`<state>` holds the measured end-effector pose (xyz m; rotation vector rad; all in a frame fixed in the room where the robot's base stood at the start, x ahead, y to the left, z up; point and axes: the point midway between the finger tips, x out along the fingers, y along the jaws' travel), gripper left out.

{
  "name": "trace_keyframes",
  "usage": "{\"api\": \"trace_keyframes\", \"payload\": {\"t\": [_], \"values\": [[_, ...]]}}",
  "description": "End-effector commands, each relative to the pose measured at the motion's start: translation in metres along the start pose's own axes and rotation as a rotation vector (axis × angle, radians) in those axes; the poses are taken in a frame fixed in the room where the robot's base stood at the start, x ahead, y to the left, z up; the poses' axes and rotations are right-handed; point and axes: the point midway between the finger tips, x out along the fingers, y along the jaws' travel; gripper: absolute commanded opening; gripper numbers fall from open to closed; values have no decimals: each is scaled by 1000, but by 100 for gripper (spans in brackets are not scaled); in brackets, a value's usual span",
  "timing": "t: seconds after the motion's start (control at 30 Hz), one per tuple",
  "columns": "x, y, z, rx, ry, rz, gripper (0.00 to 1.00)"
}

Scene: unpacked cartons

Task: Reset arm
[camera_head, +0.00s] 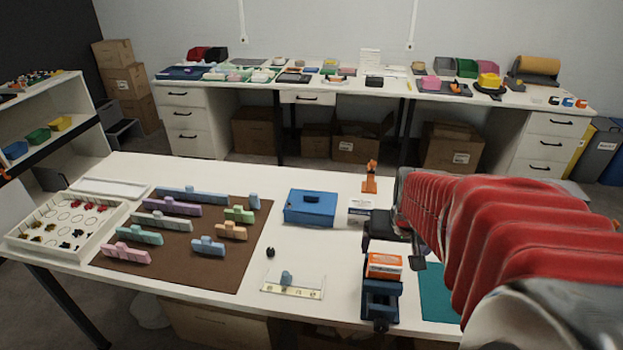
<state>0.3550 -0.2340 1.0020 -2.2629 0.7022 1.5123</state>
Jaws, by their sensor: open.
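My arm, in a red ribbed sleeve, reaches in from the right edge of the head view. My dark gripper (392,248) is at its end, above the right part of the white table (335,255). Its fingers look apart, with nothing seen between them. An orange and white box (384,265) sits in a dark blue holder (380,303) just below the gripper in the picture. I cannot tell how far the gripper is above it. The arm's sleeve hides the table's right end.
A blue box (311,208), an orange stand (370,180) and a clear tray (293,289) are near the gripper. A brown mat (200,266) holds several coloured blocks. A white sorting tray (62,245) is at left. A cluttered bench (430,98) stands behind.

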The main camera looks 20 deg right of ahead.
Motion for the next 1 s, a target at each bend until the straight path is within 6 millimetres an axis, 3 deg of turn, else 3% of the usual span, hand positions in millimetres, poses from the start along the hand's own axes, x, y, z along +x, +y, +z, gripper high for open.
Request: {"api": "trace_keyframes", "payload": {"t": [0.73, 0.87, 1.0], "values": [[0, 0, 2, 1, -8, 0, 88], [2, 0, 19, 3, -61, 0, 88], [-13, -13, 38, -27, -90, -11, 88]]}}
